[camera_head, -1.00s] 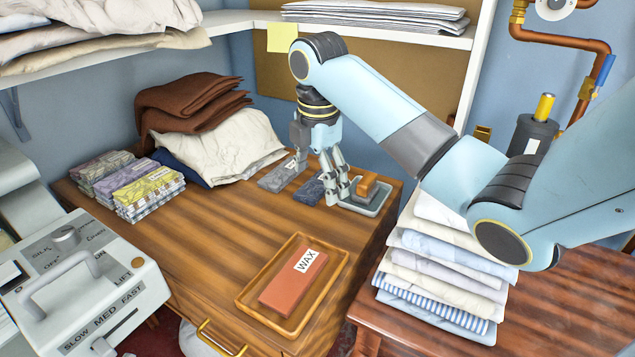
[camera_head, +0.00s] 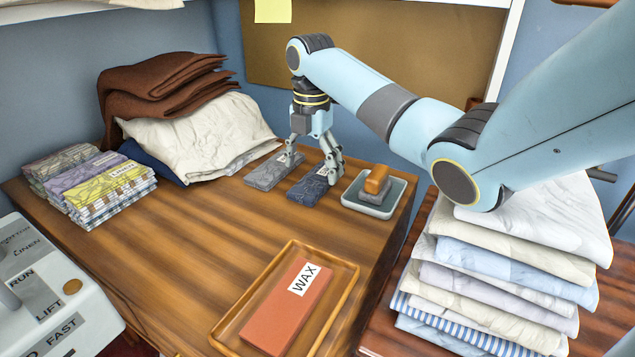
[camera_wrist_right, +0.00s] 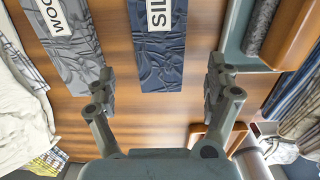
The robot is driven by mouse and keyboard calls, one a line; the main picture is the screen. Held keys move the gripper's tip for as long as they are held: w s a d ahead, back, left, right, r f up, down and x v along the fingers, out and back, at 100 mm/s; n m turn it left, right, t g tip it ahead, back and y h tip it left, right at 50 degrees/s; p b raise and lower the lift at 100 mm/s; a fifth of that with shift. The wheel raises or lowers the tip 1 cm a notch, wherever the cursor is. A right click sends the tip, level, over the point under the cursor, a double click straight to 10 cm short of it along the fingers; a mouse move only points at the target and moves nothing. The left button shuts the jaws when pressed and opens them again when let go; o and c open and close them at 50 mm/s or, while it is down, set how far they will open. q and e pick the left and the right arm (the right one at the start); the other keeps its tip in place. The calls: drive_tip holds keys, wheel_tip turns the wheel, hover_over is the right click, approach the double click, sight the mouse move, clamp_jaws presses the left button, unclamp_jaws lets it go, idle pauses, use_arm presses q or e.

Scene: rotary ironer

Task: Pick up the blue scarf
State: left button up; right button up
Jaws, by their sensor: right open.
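The blue scarf (camera_head: 309,190) is a dark blue folded bundle lying flat on the wooden table top. It also shows in the wrist view (camera_wrist_right: 163,62), with a white label reading "SIL", the rest cut off. My right gripper (camera_head: 311,169) is open and points down over the scarf, one finger toward each long side. In the wrist view the open fingers (camera_wrist_right: 160,80) stand either side of the scarf's line, apart from it, with nothing between them gripped. How high the fingertips are above the table is hard to tell. My left gripper is not in view.
A grey folded scarf (camera_head: 268,172), labelled "WOO" in the wrist view, lies close left. A tray (camera_head: 362,207) with a wooden-handled block (camera_head: 376,180) is close right. A wax block (camera_head: 287,310) in a wooden tray (camera_head: 222,330) lies in front.

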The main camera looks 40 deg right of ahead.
sight(313, 183)
wheel_tip(313, 183, down, 4)
drive_tip(key=shift+r, duration=0.2)
drive_tip(key=shift+c, duration=1.4)
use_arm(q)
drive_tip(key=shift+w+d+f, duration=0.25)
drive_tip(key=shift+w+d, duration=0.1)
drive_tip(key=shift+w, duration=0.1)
use_arm(e)
drive_tip(key=c, duration=0.9)
